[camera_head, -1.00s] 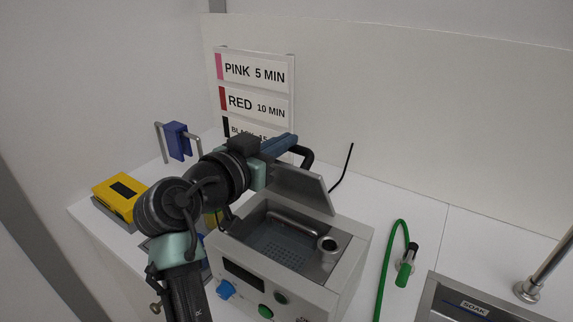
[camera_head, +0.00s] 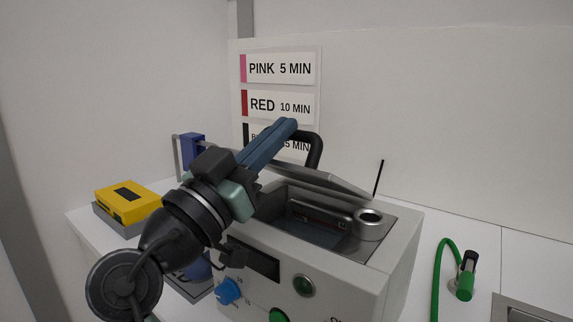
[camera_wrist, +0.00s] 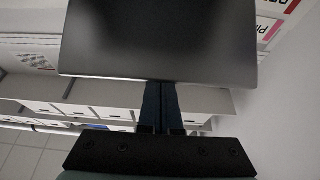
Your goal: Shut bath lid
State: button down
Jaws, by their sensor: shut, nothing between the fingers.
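The bath is a grey box-shaped unit (camera_head: 400,245) with a steel basin, front knobs and a dark display. Its grey metal lid (camera_head: 335,182) is hinged at the back and slopes low over the basin, partly open. A gap shows the dark basin inside and a round steel well (camera_head: 369,218). My gripper (camera_head: 290,125) has blue fingers pressed together, empty, beside and above the lid's left part; contact is unclear. In the wrist view the shut fingers (camera_wrist: 160,88) point at a dark flat panel (camera_wrist: 160,40), apparently the lid.
A yellow box (camera_head: 128,203) sits at left and a blue holder (camera_head: 192,150) behind it. A sign board with PINK and RED labels (camera_head: 281,70) stands at the back. A green hose with a nozzle (camera_head: 465,278) is at right.

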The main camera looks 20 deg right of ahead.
aim_at(272, 168)
jog(key=f+b, duration=0.1)
jog(key=b, duration=0.2)
jog(key=a+f+t+h+b, duration=0.1)
jog(key=f+b, duration=0.1)
jog(key=b, duration=0.1)
jog(key=s+f+h+b, duration=0.1)
jog(key=b, duration=0.1)
jog(key=shift+s+a+f+b, duration=0.1)
jog(key=shift+a+f+b, duration=0.2)
jog(key=shift+b, duration=0.1)
jog(key=b, duration=0.2)
jog(key=f+b, duration=0.1)
jog(key=b, duration=0.1)
jog(key=shift+s+a+f+b, duration=0.25)
jog(key=shift+s+a+b, duration=0.05)
jog(key=shift+a, duration=0.05)
jog(key=b, duration=0.2)
jog(key=f+t+h+b, duration=0.1)
jog(key=b, duration=0.1)
jog(key=shift+s+a+f, duration=0.15)
jog(key=shift+f, duration=0.1)
